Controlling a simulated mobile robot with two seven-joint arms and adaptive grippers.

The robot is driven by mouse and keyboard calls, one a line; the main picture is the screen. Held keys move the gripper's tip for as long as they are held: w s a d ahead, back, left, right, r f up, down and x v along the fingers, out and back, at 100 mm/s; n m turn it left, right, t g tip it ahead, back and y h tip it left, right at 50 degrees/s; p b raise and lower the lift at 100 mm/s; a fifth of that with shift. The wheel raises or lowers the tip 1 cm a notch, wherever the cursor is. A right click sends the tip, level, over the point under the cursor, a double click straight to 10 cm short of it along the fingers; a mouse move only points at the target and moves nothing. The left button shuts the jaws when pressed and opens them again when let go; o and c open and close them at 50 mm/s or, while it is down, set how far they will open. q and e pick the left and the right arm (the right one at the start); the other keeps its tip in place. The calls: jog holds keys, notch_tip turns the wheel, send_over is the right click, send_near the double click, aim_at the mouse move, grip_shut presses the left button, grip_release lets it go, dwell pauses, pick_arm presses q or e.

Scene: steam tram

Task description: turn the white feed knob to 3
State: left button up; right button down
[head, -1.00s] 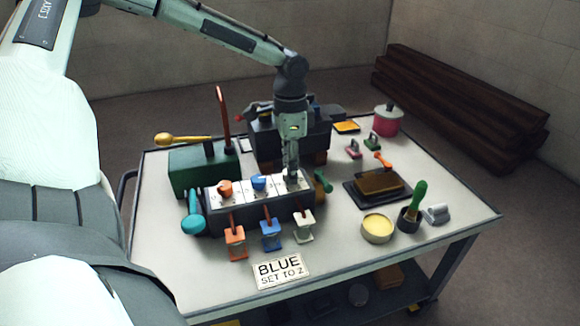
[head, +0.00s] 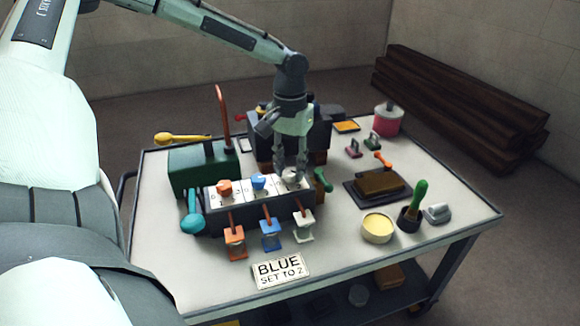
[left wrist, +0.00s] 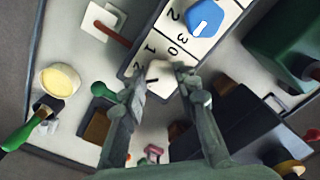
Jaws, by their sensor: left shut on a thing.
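The white feed knob (head: 290,174) is the rightmost of three knobs on top of the dark feed box (head: 250,214). My left gripper (head: 292,172) comes down over it from above, with a finger on either side. In the left wrist view the white knob (left wrist: 160,71) sits between the two fingertips, which are shut on it. The printed digits 0, 1 and 2 show around it on the white plate (left wrist: 174,50). The knob's pointer mark is too hidden to read. My right gripper is in neither view.
An orange knob (head: 224,186) and a blue knob (head: 259,181) stand left of the white one. A green lever (head: 323,180) is close on the right. A dark engine block (head: 262,146) stands behind. A card (head: 281,270) reads BLUE SET TO 2.

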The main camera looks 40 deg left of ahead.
aim_at(290, 171)
pick_arm(q)
jog(key=n, duration=0.4)
jog(key=shift+n, duration=2.2)
jog(key=o, duration=1.2)
jog(key=shift+c, duration=0.2)
jog(key=shift+r, duration=0.15)
notch_tip(290, 171, up, 12)
jog(key=shift+b, duration=0.3)
